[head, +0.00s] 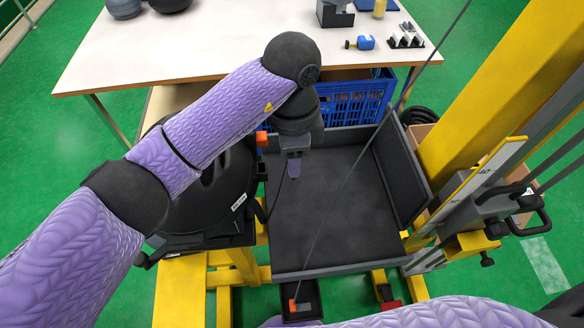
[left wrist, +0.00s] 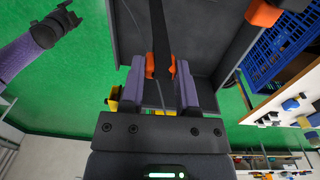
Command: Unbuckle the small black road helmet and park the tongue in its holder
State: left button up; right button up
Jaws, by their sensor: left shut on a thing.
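The black helmet (head: 212,190) sits at the left edge of the grey drop platform (head: 330,215), partly hidden behind my left arm. My left gripper (head: 294,170) points down over the platform, beside the helmet. In the left wrist view my left gripper (left wrist: 160,82) is shut on an orange-and-black buckle piece (left wrist: 173,68), with a black strap (left wrist: 160,35) running away from it. I cannot tell whether this piece is the tongue alone. An orange-tipped part (head: 262,138) stands by the platform's back left corner. Which part is the holder is unclear. My right gripper (left wrist: 66,18) shows small in the left wrist view.
A yellow tower post (head: 490,90) with a scale and clamp handle (head: 515,210) stands at the right. A thin cable crosses before the platform. A blue crate (head: 345,103) and a white table (head: 210,45) lie behind. A small black box (head: 306,300) is in front.

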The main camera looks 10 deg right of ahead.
pick_arm(q)
jog(key=shift+w+a, duration=0.1)
jog(key=shift+w, duration=0.05)
jog(key=shift+w+a+r, duration=0.25)
jog(key=shift+w+a, duration=0.8)
jog(key=shift+a, duration=0.15)
jog(key=shift+w+a+r, duration=0.25)
jog(key=shift+w+a, duration=0.8)
jog(key=shift+a, duration=0.15)
jog(key=shift+f, duration=0.15)
jog(key=shift+f, duration=0.7)
jog(key=shift+s+f+b, duration=0.1)
jog(key=shift+f+b, duration=0.25)
jog(key=shift+f, duration=0.75)
dwell(0.4)
jog(key=shift+f, duration=0.3)
